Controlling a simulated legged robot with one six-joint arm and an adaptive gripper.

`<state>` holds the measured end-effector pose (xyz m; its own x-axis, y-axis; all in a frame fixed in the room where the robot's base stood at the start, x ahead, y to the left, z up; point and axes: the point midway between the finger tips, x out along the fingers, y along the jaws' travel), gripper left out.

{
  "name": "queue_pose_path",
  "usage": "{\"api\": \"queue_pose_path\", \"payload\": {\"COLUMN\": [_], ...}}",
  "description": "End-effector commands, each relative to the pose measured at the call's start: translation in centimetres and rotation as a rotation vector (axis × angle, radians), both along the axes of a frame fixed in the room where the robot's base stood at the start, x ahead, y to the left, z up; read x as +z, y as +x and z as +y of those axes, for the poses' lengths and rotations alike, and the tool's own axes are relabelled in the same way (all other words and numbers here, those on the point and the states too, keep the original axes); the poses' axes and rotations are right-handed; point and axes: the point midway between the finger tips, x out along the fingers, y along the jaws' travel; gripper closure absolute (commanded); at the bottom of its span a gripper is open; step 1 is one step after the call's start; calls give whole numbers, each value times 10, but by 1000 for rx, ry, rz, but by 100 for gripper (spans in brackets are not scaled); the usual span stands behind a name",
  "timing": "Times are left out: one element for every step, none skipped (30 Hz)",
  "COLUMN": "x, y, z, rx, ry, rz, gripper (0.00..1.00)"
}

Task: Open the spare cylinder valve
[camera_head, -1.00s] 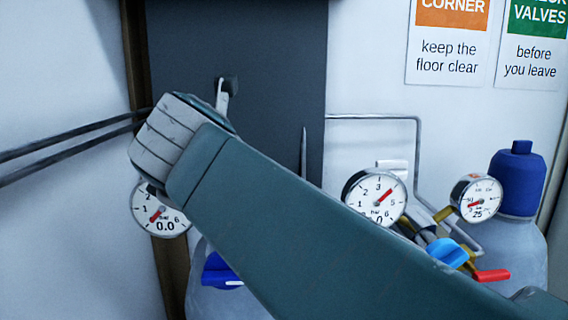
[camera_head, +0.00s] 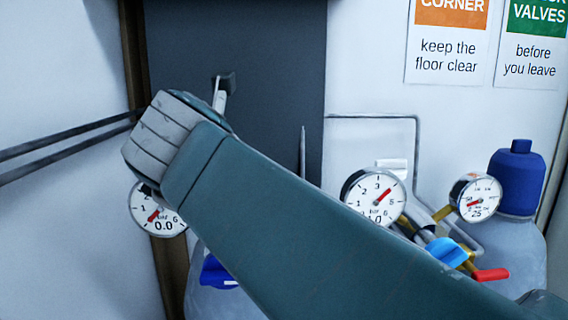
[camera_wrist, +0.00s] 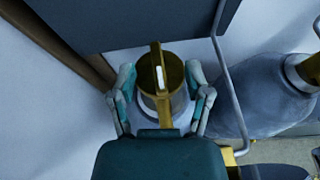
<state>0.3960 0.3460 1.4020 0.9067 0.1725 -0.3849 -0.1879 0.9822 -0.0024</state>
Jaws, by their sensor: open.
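In the wrist view a round, brass-coloured valve top (camera_wrist: 174,77) shows from above, with a raised bar handle (camera_wrist: 155,54) bearing a white mark. My gripper (camera_wrist: 160,80) is open, one finger on each side of this valve top. I see no clear contact; the finger depth beside it cannot be told. In the head view a blue valve handle (camera_head: 214,271) with a white mark sits on a grey cylinder (camera_head: 208,302) at lower left, partly behind my arm. Whether both views show the same handle is unclear.
A gauge reading 0.0 (camera_head: 158,209) hangs at left. Two more gauges (camera_head: 375,196) (camera_head: 476,198), a light-blue knob (camera_head: 447,251) and a red lever (camera_head: 491,275) crowd the right. A second cylinder shows in the wrist view (camera_wrist: 262,98). A dark panel (camera_head: 235,45) stands behind.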

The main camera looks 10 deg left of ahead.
Motion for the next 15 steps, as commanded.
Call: {"api": "queue_pose_path", "payload": {"x": [4, 6, 8, 11, 13, 17, 19, 21, 24, 27, 29, 32, 34, 35, 37], "y": [-7, -11, -18, -24, -30, -38, -44, -50, -57, -63, -68, -75, -80, -84, -89], "z": [-1, -2, -3, -4, -5, -7, -8, -9, -10, -11, -12, -14, -15, -15, -16], "rx": [3, 4, 5, 5, 6, 6, 5, 6, 6, 6, 6, 5, 4, 6, 4], "ry": [3, 3, 2, 2, 3, 4, 4, 4, 4, 4, 3, 4, 3, 2, 2], "rz": [-2, -2, -3, -3, -2, -2, -1, -1, -1, -1, -2, -1, 0, -1, 0], "gripper": [37, 37, 37, 37, 37, 37, 37, 37, 37, 37, 37, 37, 37, 37, 37]}}
